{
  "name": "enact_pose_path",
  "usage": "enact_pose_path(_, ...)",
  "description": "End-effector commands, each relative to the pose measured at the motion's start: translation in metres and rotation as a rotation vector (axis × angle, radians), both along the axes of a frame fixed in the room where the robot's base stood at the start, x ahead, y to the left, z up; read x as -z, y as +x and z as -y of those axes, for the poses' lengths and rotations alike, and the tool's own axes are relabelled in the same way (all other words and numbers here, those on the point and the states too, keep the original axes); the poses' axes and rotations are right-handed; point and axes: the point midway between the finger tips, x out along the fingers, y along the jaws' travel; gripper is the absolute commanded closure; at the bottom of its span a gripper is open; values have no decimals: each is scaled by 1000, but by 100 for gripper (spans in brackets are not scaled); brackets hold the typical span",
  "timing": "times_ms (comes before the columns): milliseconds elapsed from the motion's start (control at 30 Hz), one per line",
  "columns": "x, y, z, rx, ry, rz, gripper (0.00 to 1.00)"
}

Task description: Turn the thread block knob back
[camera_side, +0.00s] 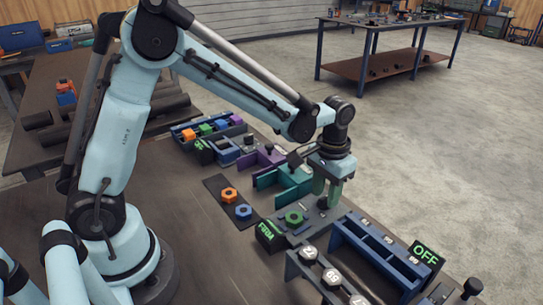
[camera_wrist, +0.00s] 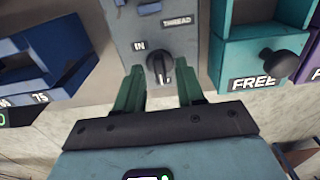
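The thread block (camera_wrist: 185,42) is grey, with a THREAD label and an IN mark, in the upper middle of the wrist view. Its black knob (camera_wrist: 159,68) has a pale pointer line, directed down and slightly right in the picture, away from the IN mark. My gripper (camera_wrist: 160,74) is open, with one green finger on each side of the knob and a visible gap to both. In the side view my gripper (camera_side: 326,198) points down over the grey block (camera_side: 318,223); there the fingers largely hide the knob.
A teal block (camera_wrist: 232,60) labelled FREE, with a black knob (camera_wrist: 283,64), stands close on the right in the wrist view. A blue rack (camera_side: 375,250) stands close by in the side view. A green nut (camera_side: 293,217) sits near the gripper; orange (camera_side: 229,195) and blue (camera_side: 243,212) nuts lie on a dark mat.

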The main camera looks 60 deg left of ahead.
Motion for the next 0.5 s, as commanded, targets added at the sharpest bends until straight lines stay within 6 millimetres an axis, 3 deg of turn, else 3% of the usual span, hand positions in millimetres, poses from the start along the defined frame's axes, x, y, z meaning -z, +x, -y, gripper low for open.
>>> enact_pose_path(500,-86,0,0,-1,0,0,62)
